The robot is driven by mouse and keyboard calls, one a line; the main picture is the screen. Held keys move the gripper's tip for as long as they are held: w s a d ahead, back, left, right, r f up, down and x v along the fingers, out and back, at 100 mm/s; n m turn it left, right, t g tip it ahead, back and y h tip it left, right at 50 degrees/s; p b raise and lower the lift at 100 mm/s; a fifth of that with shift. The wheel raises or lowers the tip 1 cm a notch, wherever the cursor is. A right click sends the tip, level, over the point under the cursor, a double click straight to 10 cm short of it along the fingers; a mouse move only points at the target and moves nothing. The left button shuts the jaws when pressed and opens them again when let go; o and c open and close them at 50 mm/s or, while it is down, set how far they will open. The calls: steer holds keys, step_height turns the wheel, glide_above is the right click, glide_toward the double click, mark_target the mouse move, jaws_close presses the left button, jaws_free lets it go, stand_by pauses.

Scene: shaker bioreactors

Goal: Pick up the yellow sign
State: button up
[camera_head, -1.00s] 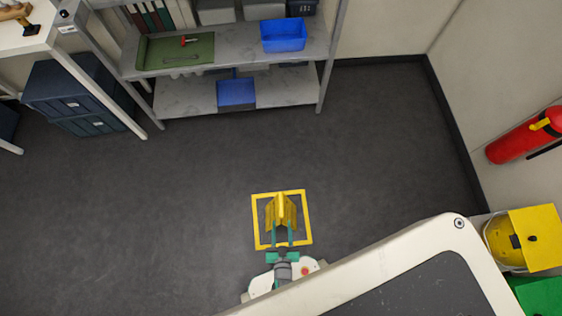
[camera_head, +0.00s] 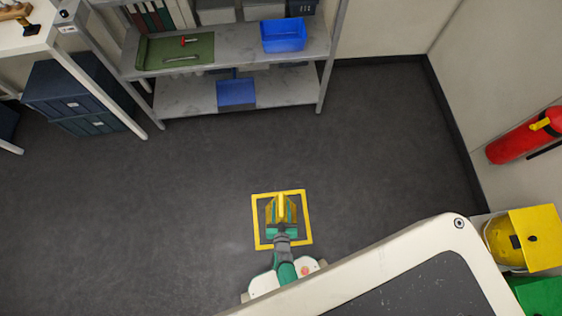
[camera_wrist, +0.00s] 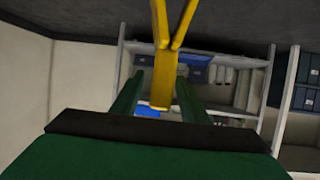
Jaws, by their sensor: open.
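The yellow sign (camera_head: 281,207) stands upright on the floor inside a yellow square outline (camera_head: 308,225). My gripper (camera_head: 281,214) reaches over it from the near side, with one finger along each side of its top. In the wrist view my green gripper (camera_wrist: 158,92) is open, and the sign's yellow top (camera_wrist: 163,85) sits between the two fingers. A gap shows between the sign and the fingers. The gripper's palm covers the near part of the sign in the head view.
A metal shelf (camera_head: 205,97) with blue bins stands at the back. A white bench (camera_head: 25,38) is at the left. A fire extinguisher (camera_head: 520,138) and a yellow helmet (camera_head: 500,240) are at the right. The floor around the sign is clear.

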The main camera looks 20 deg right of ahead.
steer(key=shift+w+d, duration=0.1)
steer(key=shift+w, duration=0.1)
jaws_close()
stand_by(1.3)
